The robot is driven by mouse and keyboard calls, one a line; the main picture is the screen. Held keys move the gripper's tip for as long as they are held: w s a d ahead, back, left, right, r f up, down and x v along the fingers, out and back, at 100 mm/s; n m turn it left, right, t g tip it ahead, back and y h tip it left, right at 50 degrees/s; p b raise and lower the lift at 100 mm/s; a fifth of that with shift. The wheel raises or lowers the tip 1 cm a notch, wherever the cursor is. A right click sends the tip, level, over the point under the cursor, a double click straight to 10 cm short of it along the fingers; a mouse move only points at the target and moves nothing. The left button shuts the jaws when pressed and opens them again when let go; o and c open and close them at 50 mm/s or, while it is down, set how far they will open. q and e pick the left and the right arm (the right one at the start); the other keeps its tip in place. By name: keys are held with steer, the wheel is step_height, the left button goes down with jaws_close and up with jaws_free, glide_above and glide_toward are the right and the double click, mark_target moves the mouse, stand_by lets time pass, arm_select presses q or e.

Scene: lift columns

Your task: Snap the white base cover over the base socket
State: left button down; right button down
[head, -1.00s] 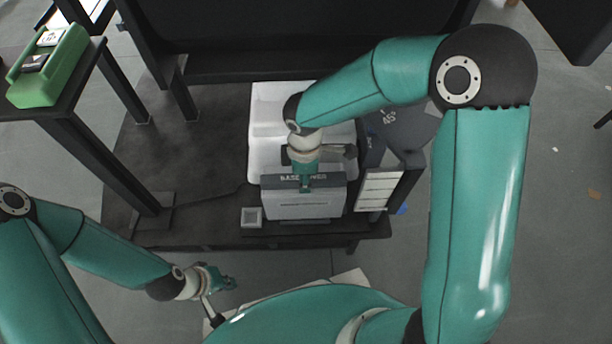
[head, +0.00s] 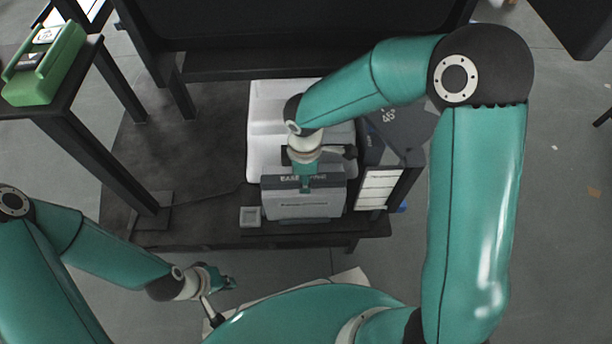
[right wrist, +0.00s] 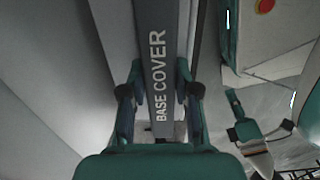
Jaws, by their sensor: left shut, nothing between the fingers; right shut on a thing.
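The base cover (head: 284,207) is a pale panel with a dark grey top band lettered in white. It stands upright near the front edge of the dark platform, in front of a white moulded bin. My right gripper (head: 305,187) points down and is shut on the grey band. In the right wrist view the band reads "BASE COVER" (right wrist: 157,70) and runs between both fingers. Its lower edge and any contact with what is beneath are hidden. I cannot make out the base socket for certain. My left gripper (head: 230,284) is shut and empty, low at the left, apart from the platform.
The white bin (head: 262,100) sits behind the cover. A dark box with white labels (head: 377,190) stands close on the right. A green tray (head: 45,65) rests on a table at upper left. The platform's left side is clear.

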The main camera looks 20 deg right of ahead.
stand_by(0.8)
steer(key=shift+c, duration=1.4)
jaws_free()
steer(key=shift+r+p, duration=3.7)
steer(key=shift+r, duration=0.55)
